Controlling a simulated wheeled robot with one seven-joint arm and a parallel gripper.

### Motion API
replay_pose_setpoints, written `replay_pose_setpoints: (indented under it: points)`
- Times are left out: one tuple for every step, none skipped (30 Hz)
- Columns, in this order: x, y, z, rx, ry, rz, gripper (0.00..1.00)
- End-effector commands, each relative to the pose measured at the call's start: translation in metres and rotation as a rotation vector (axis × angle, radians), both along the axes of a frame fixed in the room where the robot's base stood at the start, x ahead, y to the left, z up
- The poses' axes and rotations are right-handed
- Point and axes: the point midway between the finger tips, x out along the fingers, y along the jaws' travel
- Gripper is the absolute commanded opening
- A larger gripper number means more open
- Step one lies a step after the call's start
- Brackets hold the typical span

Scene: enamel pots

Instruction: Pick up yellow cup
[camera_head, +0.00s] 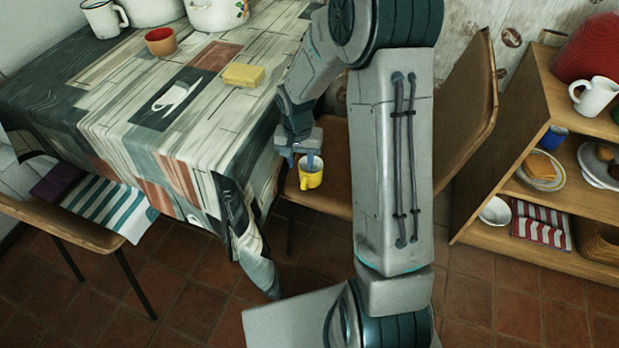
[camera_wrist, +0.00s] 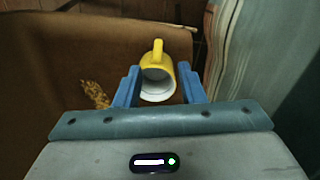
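The yellow cup (camera_head: 311,173) is under my gripper (camera_head: 301,160) at the chair seat beside the table. In the wrist view the yellow cup (camera_wrist: 158,76) has a white inside, and its handle points away from my gripper. The blue fingers of my gripper (camera_wrist: 159,92) are apart, one on each side of the cup's near part. I cannot tell whether the fingers touch the cup. My gripper covers part of the cup's top in the head view.
The brown chair seat (camera_head: 333,192) lies below, with its backrest (camera_head: 468,105) to the right. The table with a patterned cloth (camera_head: 110,85) is close on the left. It bears a yellow block (camera_head: 243,76), a red cup (camera_head: 161,42) and enamel pots. A wooden shelf (camera_head: 463,205) stands at the right.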

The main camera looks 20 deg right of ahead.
Motion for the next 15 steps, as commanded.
replay_pose_setpoints:
  points:
    - [-0.001,0.000,-0.014,0.000,0.005,0.001,0.36]
    - [-0.002,0.000,-0.020,0.001,0.006,0.000,0.36]
    - [-0.002,-0.001,-0.029,0.000,0.005,0.000,0.36]
    - [-0.002,-0.001,-0.035,0.000,0.005,0.001,0.36]
    - [-0.002,-0.001,-0.040,0.000,0.005,0.001,0.36]
    - [-0.002,-0.001,-0.048,0.001,0.005,0.000,0.36]
    - [-0.002,-0.001,-0.052,0.000,0.005,0.000,0.36]
    - [-0.002,-0.002,-0.057,0.000,0.004,0.000,0.36]
    - [-0.002,-0.002,-0.062,-0.001,0.004,0.001,0.36]
    - [-0.002,-0.002,-0.064,-0.001,0.004,0.001,0.36]
    - [-0.002,-0.002,-0.066,0.000,0.003,0.000,0.36]
    - [-0.002,-0.002,-0.068,0.000,0.002,0.000,0.36]
    - [-0.002,-0.003,-0.070,0.000,0.002,-0.001,0.36]
    - [-0.002,-0.003,-0.071,-0.001,0.001,-0.001,0.36]
    - [-0.002,-0.003,-0.072,-0.001,0.001,-0.001,0.36]
